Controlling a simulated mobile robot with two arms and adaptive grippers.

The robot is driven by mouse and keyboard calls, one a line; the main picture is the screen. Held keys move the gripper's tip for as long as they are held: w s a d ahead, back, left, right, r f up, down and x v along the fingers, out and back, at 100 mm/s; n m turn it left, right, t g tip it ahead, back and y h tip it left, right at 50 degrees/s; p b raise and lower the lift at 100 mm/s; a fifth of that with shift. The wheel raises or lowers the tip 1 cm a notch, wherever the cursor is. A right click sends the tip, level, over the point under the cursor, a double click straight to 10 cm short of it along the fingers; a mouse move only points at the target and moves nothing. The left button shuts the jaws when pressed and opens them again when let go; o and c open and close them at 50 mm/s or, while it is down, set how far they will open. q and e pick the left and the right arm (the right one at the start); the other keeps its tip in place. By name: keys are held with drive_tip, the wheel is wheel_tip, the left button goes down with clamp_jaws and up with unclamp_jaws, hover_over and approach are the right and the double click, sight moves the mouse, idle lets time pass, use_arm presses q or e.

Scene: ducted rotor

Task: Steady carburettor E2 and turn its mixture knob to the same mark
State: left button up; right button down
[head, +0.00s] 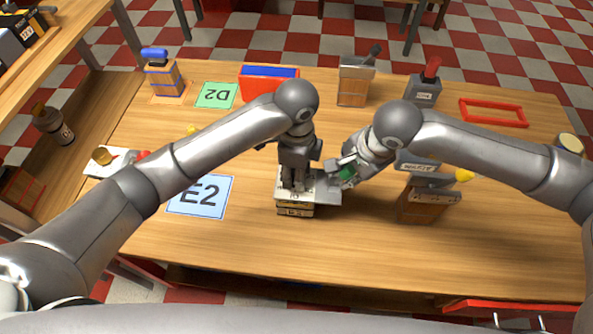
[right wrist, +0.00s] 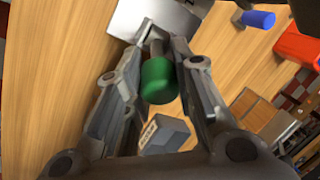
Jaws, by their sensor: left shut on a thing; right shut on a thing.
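Carburettor E2 (head: 295,210), a small block with a pale lower face marked E2, stands on the table at the middle front. A grey plate sticks out at its right and also shows in the right wrist view (right wrist: 135,15). My left gripper (head: 296,186) is shut on the carburettor's top from above and hides part of it. The green mixture knob (right wrist: 158,82) sits at its right side, and shows in the head view (head: 347,173). My right gripper (right wrist: 160,55) is shut around the knob, its fingers on either side. I cannot read the knob's mark.
A blue E2 card (head: 203,196) lies left of the carburettor, and a green D2 card (head: 216,95) behind. A brown unit with a yellow knob (head: 425,205) stands close on the right, under my right arm. A red-and-blue bin (head: 262,82) stands behind. The front right table is clear.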

use_arm(q)
drive_tip(key=n, duration=1.1)
drive_tip(key=shift+n, duration=0.4)
drive_tip(key=n, duration=1.1)
idle(0.3)
drive_tip(key=o, duration=1)
drive_tip(key=shift+o, duration=0.2)
